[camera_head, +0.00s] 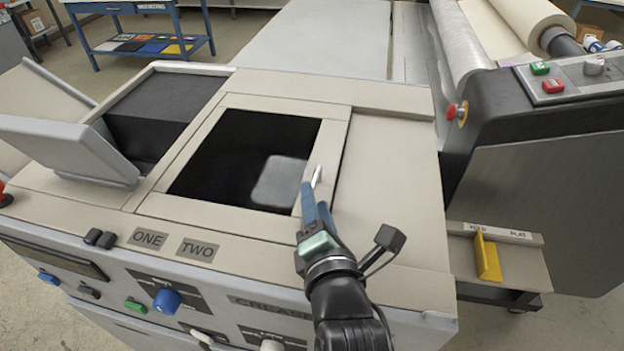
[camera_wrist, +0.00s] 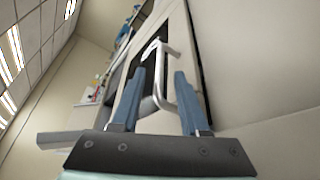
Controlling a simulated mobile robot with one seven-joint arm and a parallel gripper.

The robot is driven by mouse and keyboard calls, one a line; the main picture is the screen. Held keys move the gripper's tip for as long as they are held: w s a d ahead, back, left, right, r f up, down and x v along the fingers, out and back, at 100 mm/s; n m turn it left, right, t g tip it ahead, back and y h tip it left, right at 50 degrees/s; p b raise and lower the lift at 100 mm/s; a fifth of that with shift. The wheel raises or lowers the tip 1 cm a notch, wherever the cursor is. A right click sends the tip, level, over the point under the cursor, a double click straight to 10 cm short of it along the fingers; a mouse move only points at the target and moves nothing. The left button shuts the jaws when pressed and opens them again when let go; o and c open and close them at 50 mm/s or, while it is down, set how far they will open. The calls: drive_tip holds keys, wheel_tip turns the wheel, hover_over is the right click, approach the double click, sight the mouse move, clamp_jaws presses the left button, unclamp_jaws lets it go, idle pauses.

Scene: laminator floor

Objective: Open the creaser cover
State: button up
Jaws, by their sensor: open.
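The creaser cover (camera_head: 334,136) is a beige frame around a dark glossy window on top of the creaser, and it lies flat and shut. Its pale metal handle (camera_head: 317,176) stands up on the right side of the frame. My gripper (camera_head: 309,188) is at this handle, coming from the front. In the wrist view the two blue fingers (camera_wrist: 157,76) are apart, and the bar handle (camera_wrist: 164,50) shows ahead of and between them. I cannot tell whether either finger touches it. The fingers partly hide the handle's base in the head view.
Left of the cover is a dark recess (camera_head: 160,112) with a raised grey tray (camera_head: 70,148). The front panel has knobs and buttons, including a blue knob (camera_head: 166,301). The laminator (camera_head: 540,150) stands at the right. A blue table (camera_head: 140,40) is behind.

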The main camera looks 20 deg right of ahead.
drive_tip(key=shift+p+x, duration=0.6)
drive_tip(key=shift+x, duration=1.75)
clamp_jaws()
